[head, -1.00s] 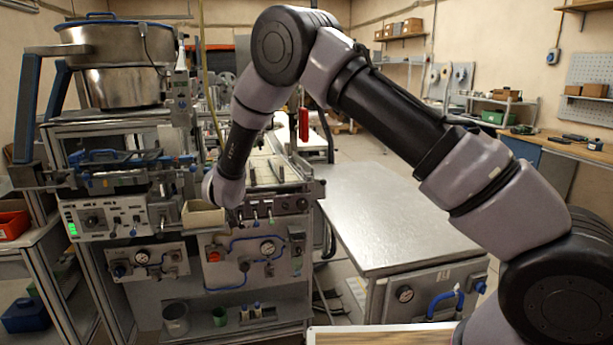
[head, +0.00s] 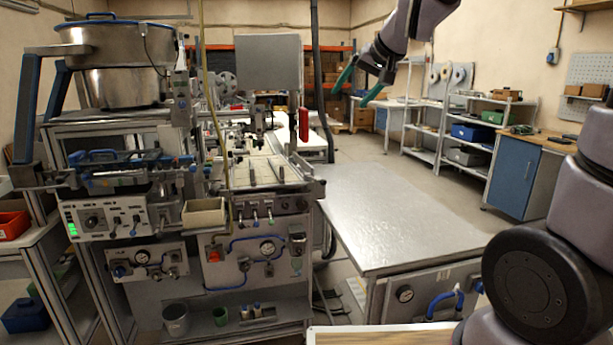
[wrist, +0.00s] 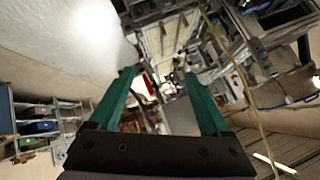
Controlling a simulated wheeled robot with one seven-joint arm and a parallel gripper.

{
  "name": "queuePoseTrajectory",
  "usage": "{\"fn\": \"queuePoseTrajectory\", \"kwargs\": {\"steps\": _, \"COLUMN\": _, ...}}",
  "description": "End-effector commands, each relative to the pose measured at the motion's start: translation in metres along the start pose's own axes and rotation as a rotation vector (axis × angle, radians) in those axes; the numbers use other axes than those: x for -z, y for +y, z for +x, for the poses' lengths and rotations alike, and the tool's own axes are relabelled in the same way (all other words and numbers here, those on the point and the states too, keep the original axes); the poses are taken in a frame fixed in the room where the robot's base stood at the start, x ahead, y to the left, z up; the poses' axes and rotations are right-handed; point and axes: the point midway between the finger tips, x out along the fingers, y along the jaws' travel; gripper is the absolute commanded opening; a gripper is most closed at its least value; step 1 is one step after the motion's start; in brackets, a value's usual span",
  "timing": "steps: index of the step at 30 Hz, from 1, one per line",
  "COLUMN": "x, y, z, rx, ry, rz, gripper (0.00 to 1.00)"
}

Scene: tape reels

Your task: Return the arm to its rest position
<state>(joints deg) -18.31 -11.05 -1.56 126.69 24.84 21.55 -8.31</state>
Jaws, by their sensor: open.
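My gripper (head: 358,83) is raised high at the upper middle-right of the head view, in the air above the far end of the steel table. Its two green fingers are spread apart with nothing between them. In the wrist view my gripper (wrist: 166,85) shows both green fingers apart and empty, with the machine and floor beyond them. My arm comes in from the right edge of the head view, and its middle part is outside the picture at the top.
The steel table (head: 400,225) has a bare top. The machine (head: 265,172) stands left of it, with a beige bin (head: 203,212) on its front and a large metal bowl (head: 115,50) at upper left. Shelving (head: 465,135) and a blue cabinet (head: 523,175) stand at the right.

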Motion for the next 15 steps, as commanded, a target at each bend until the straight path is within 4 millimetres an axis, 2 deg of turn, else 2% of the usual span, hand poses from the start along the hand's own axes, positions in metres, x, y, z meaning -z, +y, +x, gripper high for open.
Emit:
{"fn": "queuePoseTrajectory", "kwargs": {"steps": 1, "x": -0.006, "y": 0.013, "z": -0.025, "rx": -0.014, "ry": 0.000, "rz": 0.016, "gripper": 0.81}}
{"fn": "queuePoseTrajectory", "kwargs": {"steps": 6, "x": -0.044, "y": 0.053, "z": -0.091, "rx": -0.080, "ry": -0.033, "rz": 0.076, "gripper": 0.81}}
{"fn": "queuePoseTrajectory", "kwargs": {"steps": 10, "x": -0.079, "y": 0.081, "z": -0.131, "rx": -0.144, "ry": -0.054, "rz": 0.125, "gripper": 0.81}}
{"fn": "queuePoseTrajectory", "kwargs": {"steps": 15, "x": -0.118, "y": 0.105, "z": -0.163, "rx": -0.216, "ry": -0.073, "rz": 0.180, "gripper": 0.81}}
